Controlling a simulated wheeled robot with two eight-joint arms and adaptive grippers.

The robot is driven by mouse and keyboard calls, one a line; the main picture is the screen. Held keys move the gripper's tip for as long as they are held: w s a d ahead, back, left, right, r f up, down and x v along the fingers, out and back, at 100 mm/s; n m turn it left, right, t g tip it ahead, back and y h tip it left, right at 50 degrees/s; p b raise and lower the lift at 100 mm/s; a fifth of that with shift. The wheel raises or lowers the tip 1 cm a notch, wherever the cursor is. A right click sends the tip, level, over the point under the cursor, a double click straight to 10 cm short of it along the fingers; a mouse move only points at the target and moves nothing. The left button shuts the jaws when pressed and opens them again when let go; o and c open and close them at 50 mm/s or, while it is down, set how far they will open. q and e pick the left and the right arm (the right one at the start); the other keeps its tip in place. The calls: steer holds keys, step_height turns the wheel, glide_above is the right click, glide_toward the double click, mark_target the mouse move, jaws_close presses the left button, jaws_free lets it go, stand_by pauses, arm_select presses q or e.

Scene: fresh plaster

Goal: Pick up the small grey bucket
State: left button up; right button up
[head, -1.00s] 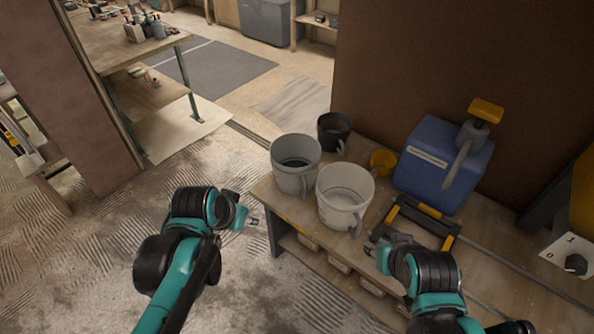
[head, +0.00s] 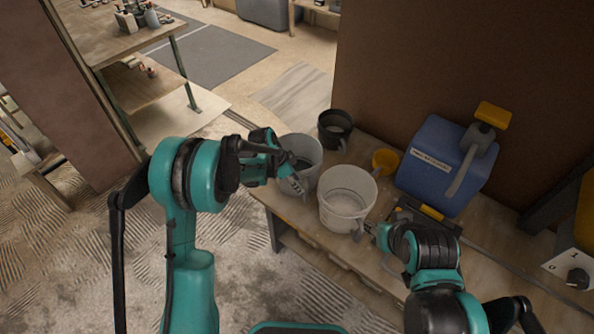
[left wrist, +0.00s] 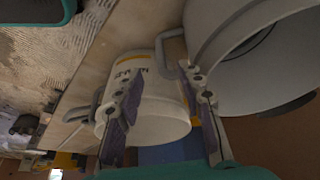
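The grey bucket (head: 311,146) stands at the left end of the wooden bench, its near side partly hidden by my left gripper (head: 297,176). In the left wrist view a large grey bucket wall and rim (left wrist: 240,55) fill the upper right, with a handle beside the right finger. My left gripper's fingers (left wrist: 163,112) are spread apart, with nothing clearly held between them. Whether a finger touches the grey bucket I cannot tell. My right gripper (head: 370,229) is low by the white bucket's handle; its finger opening is unclear.
A white bucket (head: 347,197) stands close to the right of the grey one; it also shows behind my left fingers (left wrist: 160,125). A black bucket (head: 335,127) is behind. A yellow cup (head: 385,161) and blue canister (head: 440,165) stand farther right on the bench (head: 290,217).

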mark_target(307, 195)
arm_select(q)
steer(key=b+x, duration=0.3)
steer(key=x, duration=0.8)
steer(key=shift+w+f+b, duration=0.1)
steer(key=shift+f+b, duration=0.05)
steer(key=shift+b, duration=0.15)
jaws_close()
